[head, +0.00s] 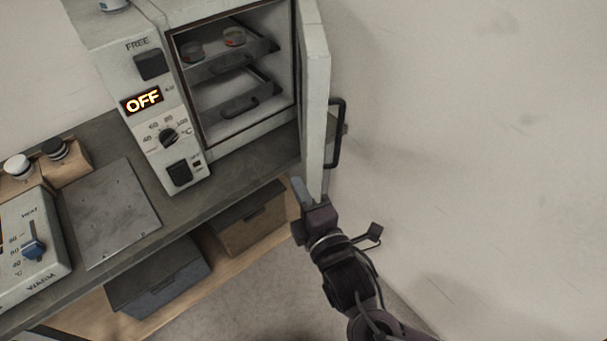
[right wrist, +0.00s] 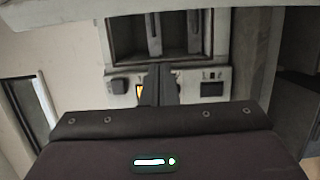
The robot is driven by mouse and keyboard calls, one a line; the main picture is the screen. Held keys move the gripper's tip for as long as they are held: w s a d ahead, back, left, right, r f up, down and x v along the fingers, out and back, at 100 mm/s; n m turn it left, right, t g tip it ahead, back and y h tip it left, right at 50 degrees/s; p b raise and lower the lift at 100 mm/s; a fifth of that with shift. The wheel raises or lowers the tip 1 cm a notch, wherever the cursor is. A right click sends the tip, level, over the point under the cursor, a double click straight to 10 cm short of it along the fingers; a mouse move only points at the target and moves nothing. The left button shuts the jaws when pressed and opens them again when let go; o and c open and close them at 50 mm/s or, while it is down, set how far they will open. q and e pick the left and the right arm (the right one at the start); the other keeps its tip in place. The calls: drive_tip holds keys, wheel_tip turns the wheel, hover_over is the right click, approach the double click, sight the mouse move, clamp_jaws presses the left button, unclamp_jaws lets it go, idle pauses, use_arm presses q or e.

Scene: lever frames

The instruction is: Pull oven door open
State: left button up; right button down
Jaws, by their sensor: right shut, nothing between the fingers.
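The oven (head: 185,90) stands on the bench at upper left, with a lit "OFF" display (head: 142,101). Its door (head: 314,95) is swung wide open to the right and seen nearly edge-on. A black handle (head: 338,135) is on the door's outer side. Inside, two shelves with handles show, the upper one holding small dishes (head: 234,37). My right gripper (head: 307,190) is shut and empty at the door's lower end; I cannot tell whether it touches the door. In the right wrist view, the shut fingers (right wrist: 158,85) point toward the oven front (right wrist: 205,82). My left gripper is not in view.
The bench (head: 245,165) holds a metal plate (head: 108,212) and a control box with a blue knob (head: 35,240) at left. Bins (head: 245,220) sit on a shelf below. A bare wall (head: 470,120) lies right of the door.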

drive_tip(key=p+x, duration=0.2)
drive_tip(key=x, duration=0.7)
drive_tip(key=d+p, duration=0.2)
drive_tip(key=d, duration=0.2)
drive_tip(key=shift+d, duration=0.15)
